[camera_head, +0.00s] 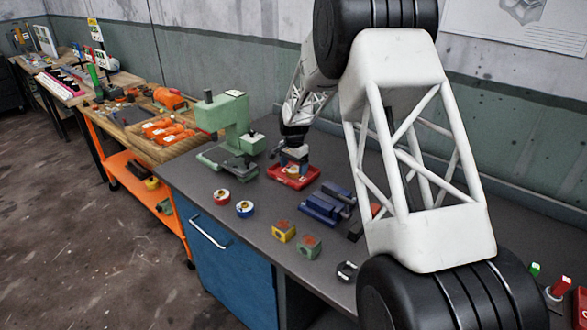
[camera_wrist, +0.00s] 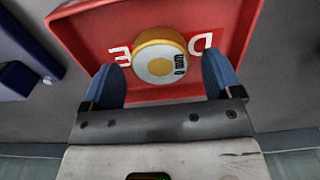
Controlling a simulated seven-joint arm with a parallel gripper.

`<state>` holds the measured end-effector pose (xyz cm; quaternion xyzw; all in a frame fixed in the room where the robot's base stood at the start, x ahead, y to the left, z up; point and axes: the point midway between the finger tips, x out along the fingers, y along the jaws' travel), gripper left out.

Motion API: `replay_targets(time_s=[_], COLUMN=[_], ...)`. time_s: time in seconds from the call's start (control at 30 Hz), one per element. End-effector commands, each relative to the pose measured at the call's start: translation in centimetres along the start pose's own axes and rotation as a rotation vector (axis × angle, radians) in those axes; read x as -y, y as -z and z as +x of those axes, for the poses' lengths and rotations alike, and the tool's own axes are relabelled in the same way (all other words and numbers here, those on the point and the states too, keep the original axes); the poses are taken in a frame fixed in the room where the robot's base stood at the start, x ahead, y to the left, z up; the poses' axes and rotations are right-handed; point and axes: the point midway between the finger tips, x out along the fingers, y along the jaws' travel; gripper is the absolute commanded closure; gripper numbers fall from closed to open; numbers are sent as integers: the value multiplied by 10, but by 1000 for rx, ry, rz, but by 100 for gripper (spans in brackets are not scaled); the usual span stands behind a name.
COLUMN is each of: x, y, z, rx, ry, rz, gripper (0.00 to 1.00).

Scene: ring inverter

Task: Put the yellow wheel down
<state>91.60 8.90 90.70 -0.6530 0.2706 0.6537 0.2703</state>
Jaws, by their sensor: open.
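The yellow wheel (camera_wrist: 159,60) has a yellow rim and a white face with dark lettering. In the wrist view it lies in the red tray (camera_wrist: 85,40), on white letters on the tray's floor. My gripper (camera_wrist: 162,80) is open, with one blue finger on each side of the wheel and a visible gap to each. In the head view my gripper (camera_head: 293,158) is low over the red tray (camera_head: 276,172). The wheel shows there only as a small patch of yellow (camera_head: 291,170) below the fingers, mostly hidden.
A green press (camera_head: 232,118) stands left of the tray, and a blue vise (camera_head: 324,207) lies to its right. A red wheel (camera_head: 222,197) and a blue wheel (camera_head: 245,209) lie in front. A yellow block (camera_head: 284,232) and a green block (camera_head: 308,246) are nearer the front edge.

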Motion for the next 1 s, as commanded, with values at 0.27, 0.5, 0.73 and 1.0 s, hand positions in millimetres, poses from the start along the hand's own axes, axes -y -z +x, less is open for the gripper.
replay_targets(time_s=[0.27,0.5,0.73,1.0], x=[1,0,0,0], y=[0,0,0,0], z=[-38,-77,-102,-112], rx=[-3,-2,-1,-1], ry=[3,3,1,1], rz=[0,0,0,0], gripper=[15,15,15,15])
